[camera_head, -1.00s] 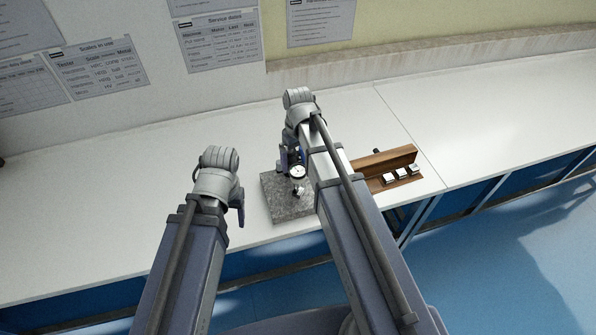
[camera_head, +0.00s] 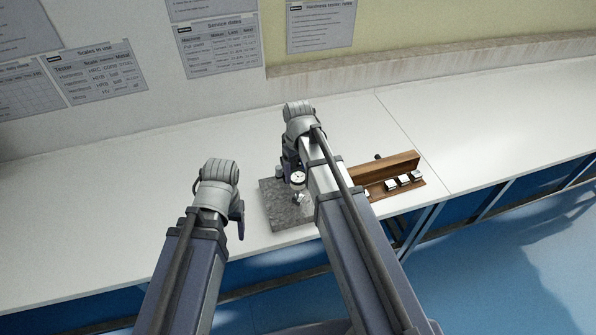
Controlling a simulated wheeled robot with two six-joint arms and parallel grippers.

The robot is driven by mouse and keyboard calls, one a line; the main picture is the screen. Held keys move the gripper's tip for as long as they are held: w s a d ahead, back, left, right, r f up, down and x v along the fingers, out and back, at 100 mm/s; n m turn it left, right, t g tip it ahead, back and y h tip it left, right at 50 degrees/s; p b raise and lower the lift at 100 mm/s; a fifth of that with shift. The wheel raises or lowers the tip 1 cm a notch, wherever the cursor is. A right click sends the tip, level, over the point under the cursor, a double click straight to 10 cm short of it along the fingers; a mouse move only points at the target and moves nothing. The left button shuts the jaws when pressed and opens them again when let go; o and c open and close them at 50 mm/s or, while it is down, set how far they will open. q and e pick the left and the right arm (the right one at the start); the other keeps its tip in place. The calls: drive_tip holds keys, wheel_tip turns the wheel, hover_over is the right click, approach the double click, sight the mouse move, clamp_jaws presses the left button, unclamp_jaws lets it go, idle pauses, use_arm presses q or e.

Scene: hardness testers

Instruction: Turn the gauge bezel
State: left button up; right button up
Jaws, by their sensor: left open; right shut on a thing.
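The dial gauge (camera_head: 298,178) has a small round white face and stands over a grey stone plate (camera_head: 283,217) on the bench. My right gripper (camera_head: 292,168) reaches down from behind the gauge and is shut at its rim, on the bezel. My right arm hides part of the gauge's right side and the fingertips are hard to make out. My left gripper (camera_head: 239,222) is open and empty, left of the stone plate and apart from the gauge.
A wooden case (camera_head: 392,177) with several small metal blocks lies open to the right of my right arm. The white bench (camera_head: 90,222) is clear on the left. Its front edge runs just below the stone plate.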

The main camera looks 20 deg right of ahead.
sight(298, 176)
drive_tip(key=c, duration=0.6)
drive_tip(key=shift+o, duration=0.2)
drive_tip(key=shift+m, duration=0.7)
drive_tip(key=o, duration=1.3)
wheel_tip(298, 176, up, 8)
drive_tip(key=p, duration=0.8)
drive_tip(key=shift+f, duration=0.1)
